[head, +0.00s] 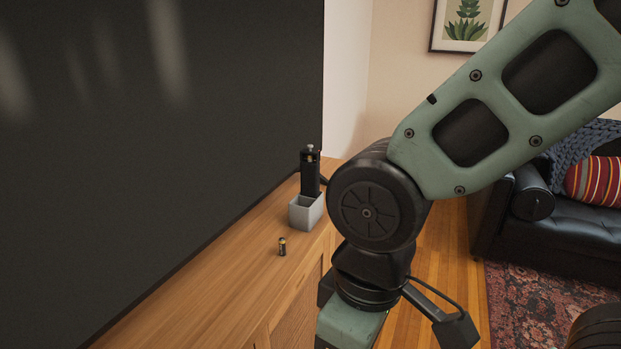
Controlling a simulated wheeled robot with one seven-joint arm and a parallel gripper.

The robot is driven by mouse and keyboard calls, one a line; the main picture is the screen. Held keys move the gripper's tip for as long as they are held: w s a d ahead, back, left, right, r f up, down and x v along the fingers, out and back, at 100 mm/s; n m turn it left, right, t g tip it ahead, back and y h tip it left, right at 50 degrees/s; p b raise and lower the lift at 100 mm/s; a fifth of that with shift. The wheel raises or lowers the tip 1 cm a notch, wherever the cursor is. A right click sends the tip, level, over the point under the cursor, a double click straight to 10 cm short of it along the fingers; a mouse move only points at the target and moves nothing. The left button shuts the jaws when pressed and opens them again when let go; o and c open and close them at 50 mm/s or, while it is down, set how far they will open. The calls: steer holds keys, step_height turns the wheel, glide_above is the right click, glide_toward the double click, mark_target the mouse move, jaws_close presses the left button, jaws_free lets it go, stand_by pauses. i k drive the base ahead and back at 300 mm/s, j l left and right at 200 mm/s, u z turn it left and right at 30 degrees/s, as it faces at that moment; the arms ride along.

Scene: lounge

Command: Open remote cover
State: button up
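A slim black upright object (310,177), which looks like the remote, stands in a small light grey open box (299,214) on the wooden cabinet. Its top end shows small light and brass-coloured details and a touch of red. I cannot tell from here whether its cover is open or shut. A small dark battery with a copper-coloured end (282,246) stands on the cabinet in front of the box. My arm fills the right middle, just right of the box. A thin dark piece shows between the remote and my arm; I cannot tell what it is. My gripper's fingertips are not visible.
A large dark screen (150,130) stands along the left behind the cabinet (215,290). The cabinet's front part is clear. A black sofa (560,220) with a striped cushion (597,181) and a patterned rug (525,310) are at the right. A framed plant picture (466,20) hangs behind.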

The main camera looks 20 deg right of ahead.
mark_target(304, 153)
steer(key=i+l+z, duration=0.25)
steer(key=l+z, duration=0.15)
steer(key=i+l+z, duration=0.35)
